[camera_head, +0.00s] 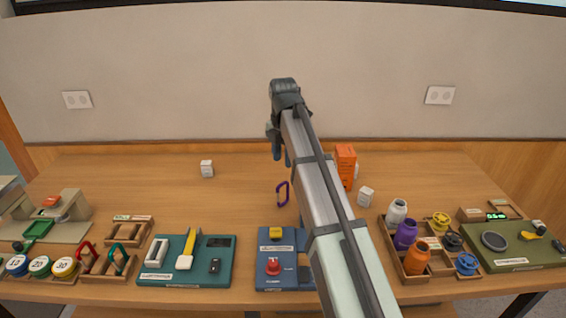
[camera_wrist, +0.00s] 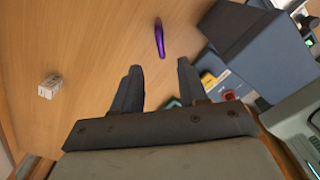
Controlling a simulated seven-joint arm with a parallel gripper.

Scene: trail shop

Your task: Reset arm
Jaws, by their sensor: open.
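My gripper (camera_wrist: 158,88) is open and empty in the wrist view, with bare wood table between and beyond its two fingers. In the head view my arm reaches up over the middle of the table, and my gripper (camera_head: 279,150) hangs above the table's back half. A purple carabiner (camera_head: 282,194) stands or lies on the table just below and in front of my gripper. It also shows beyond the fingertips in the wrist view (camera_wrist: 159,38), apart from them.
A white box (camera_head: 207,169) stands at back left. An orange box (camera_head: 345,166) and another white box (camera_head: 366,196) stand right of my arm. Along the front are a teal board (camera_head: 150,276), a blue station (camera_head: 268,252), a wooden bottle tray (camera_head: 396,262) and a green board (camera_head: 515,262).

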